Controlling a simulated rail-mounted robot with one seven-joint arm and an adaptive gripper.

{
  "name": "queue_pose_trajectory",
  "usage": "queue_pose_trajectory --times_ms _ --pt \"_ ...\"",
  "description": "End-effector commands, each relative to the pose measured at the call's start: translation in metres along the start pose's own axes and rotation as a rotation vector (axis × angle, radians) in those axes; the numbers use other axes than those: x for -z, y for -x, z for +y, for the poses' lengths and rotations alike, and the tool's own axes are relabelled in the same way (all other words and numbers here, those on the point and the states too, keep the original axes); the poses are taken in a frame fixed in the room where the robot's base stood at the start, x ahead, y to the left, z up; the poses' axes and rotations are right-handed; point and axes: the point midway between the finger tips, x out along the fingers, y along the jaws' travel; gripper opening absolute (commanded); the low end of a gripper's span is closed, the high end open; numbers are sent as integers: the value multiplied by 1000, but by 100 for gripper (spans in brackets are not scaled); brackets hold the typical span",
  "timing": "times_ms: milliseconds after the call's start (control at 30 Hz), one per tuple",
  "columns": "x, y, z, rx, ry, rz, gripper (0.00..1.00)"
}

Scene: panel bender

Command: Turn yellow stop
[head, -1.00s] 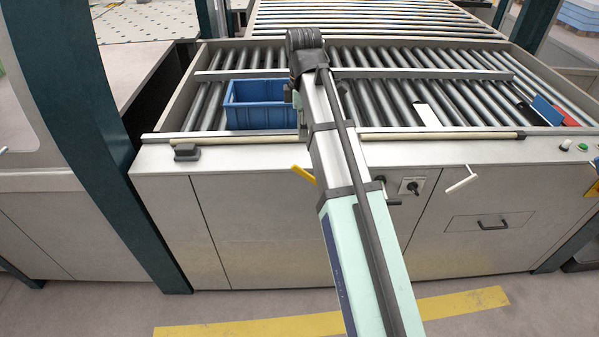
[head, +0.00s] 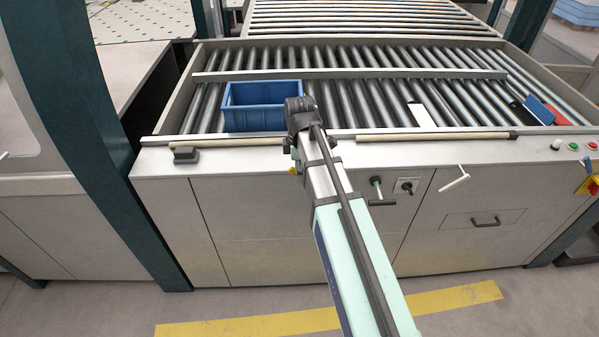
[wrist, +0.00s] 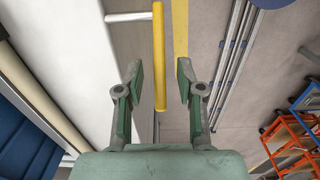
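The yellow stop shows in the wrist view as a long yellow bar (wrist: 159,60) reaching down between the fingers of my gripper (wrist: 159,82). The fingers are open, one on each side of the bar, with a visible gap to both. In the head view my arm hides nearly all of the stop; only a small yellow bit (head: 292,171) shows by the cabinet front. My gripper itself is mostly hidden there behind my wrist.
A blue bin (head: 262,107) stands on the roller conveyor (head: 370,95). Right of my arm, the cabinet front carries a dark-handled lever (head: 376,188), a rotary switch (head: 407,187) and a white lever (head: 455,180). A drawer handle (head: 486,222) sits lower right.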

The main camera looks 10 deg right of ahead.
Motion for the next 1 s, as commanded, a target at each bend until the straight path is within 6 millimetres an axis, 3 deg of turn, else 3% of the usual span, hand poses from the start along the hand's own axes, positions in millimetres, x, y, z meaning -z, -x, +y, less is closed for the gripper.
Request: queue_pose_trajectory --times_ms 200,533,567,667,1000 --pt "0 -14 0 1 0 0 38" --pt "0 -17 0 0 0 0 38" --pt "0 -17 0 0 0 0 34" --pt "0 -17 0 0 0 0 0" --pt "-1 -17 0 1 -3 -8 0"
